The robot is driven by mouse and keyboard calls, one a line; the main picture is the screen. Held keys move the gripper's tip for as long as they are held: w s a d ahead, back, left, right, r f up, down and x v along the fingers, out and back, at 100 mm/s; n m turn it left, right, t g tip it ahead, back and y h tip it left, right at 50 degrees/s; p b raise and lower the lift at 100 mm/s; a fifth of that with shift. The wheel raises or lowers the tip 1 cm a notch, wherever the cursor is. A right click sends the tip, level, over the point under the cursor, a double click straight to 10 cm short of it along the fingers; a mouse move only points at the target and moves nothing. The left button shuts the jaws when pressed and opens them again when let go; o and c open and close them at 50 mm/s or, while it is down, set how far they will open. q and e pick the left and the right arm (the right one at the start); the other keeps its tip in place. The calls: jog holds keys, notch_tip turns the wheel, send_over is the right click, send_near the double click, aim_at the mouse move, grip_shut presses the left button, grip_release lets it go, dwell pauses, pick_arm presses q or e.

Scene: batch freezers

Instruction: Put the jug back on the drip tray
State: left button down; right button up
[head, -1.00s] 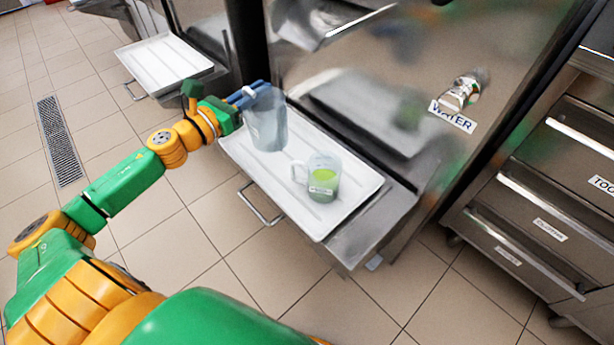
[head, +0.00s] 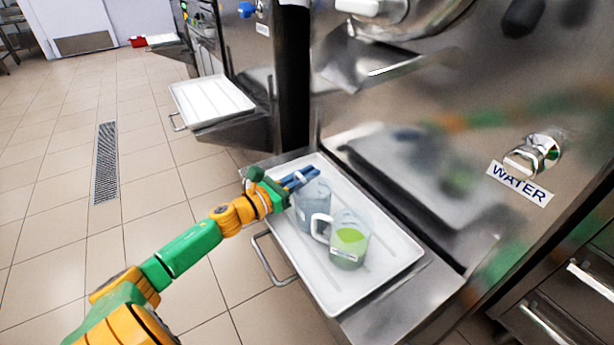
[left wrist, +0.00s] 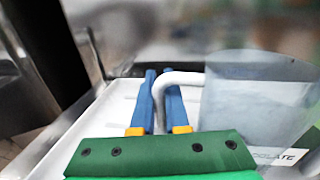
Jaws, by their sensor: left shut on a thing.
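A clear, bluish, empty-looking jug (head: 312,208) is at the far half of the white drip tray (head: 393,262) in the head view. It looks upright; whether its base touches the tray or is just above it I cannot tell. My left gripper (head: 300,179) is shut on its handle from the left side. In the left wrist view, the blue fingers (left wrist: 158,100) close around the white handle (left wrist: 183,80), and the jug's wall (left wrist: 255,105) with a label partly reading "OLATE" is to the right. My right gripper is not in view.
A second jug with green contents (head: 350,240) stands on the same tray, close in front of the held jug. The steel freezer front with a WATER tap (head: 535,155) rises on the right. Another white tray (head: 212,101) sits farther back. Tray space left of the green jug is bare.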

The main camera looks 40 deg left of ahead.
pick_arm(q)
jog(key=c, duration=0.9)
grip_release()
jog(key=shift+f, duration=0.1)
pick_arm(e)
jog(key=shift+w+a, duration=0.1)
pick_arm(q)
jog(key=shift+s, duration=0.2)
jog(key=p+v, duration=0.2)
jog(key=v, duration=0.9)
jog(key=shift+s+a, duration=0.15)
jog(key=shift+s, duration=0.15)
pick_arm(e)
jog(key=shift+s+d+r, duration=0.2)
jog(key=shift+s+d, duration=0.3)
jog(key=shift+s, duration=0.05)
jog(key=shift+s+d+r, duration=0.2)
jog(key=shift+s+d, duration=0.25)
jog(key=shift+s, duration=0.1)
